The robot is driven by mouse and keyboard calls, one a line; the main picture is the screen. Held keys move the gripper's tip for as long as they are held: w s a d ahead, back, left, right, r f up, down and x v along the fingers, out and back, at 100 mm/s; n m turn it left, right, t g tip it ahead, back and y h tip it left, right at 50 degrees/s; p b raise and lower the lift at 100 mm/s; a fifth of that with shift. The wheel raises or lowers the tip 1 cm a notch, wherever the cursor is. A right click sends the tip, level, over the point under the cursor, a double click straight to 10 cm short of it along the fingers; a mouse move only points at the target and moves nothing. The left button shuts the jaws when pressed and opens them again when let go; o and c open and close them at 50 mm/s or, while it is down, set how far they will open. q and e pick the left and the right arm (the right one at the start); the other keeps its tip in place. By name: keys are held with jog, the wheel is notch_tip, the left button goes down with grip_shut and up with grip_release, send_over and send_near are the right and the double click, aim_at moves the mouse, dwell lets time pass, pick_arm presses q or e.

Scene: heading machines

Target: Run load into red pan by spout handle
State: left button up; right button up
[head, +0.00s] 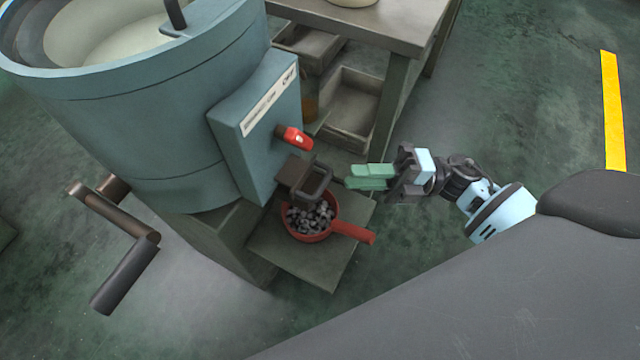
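The red pan (333,229) sits on a small shelf under the spout and holds a heap of small grey pieces (308,217). Its red handle points right. The dark spout (298,176) of the blue-grey machine hangs just above the pan's back edge. A short dark piece at its right side, seemingly the spout handle (338,180), meets the tips of my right gripper (352,177). The green fingers lie close together; whether they are closed on the handle is unclear. My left gripper is not in view.
The machine's drum (150,110) fills the upper left, with a crank (125,245) at its left front. A red switch (296,138) sits above the spout. A table (390,25) with wooden bins (352,105) stands behind. Floor at right is clear.

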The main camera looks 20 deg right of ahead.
aim_at(324, 182)
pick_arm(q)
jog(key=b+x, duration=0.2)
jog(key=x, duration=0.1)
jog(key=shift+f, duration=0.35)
pick_arm(e)
jog(key=f+n+g, duration=0.1)
jog(key=w+d+n+g, duration=0.1)
jog(key=f+n+g, duration=0.1)
jog(key=n+g, duration=0.1)
jog(key=shift+w+d+f, duration=0.25)
jog(key=shift+w+f, duration=0.05)
jog(key=shift+f, duration=0.05)
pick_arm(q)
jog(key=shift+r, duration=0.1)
pick_arm(e)
jog(key=shift+a, duration=0.1)
jog(key=a, duration=0.5)
jog(key=a+r, duration=0.1)
jog(key=a, duration=0.1)
jog(key=shift+w+a, duration=0.2)
jog(key=shift+w, duration=0.2)
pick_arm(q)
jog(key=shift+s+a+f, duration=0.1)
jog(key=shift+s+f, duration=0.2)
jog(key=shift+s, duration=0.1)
pick_arm(e)
jog(key=shift+a, duration=0.1)
